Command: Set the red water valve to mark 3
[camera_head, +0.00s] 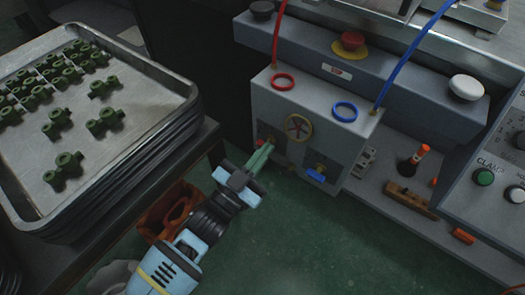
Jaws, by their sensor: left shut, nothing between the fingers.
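A pale grey valve box (342,136) stands at the centre with a red ring (283,81) and a blue ring (345,111) on top. On its front are a brass round dial (298,128) with a dark red hub and, lower right, a blue lever handle (316,176). The left gripper's green fingers are shut at the box front; contact cannot be told. The mark numbers are too small to read. My right gripper is out of view.
A metal tray (172,84) with green parts sits on a bench at left. An orange-brown bin (168,209) is below it. A control panel (488,150) stands at right; a wooden-handled tool (410,198) lies on a ledge. Red and blue hoses rise from the box.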

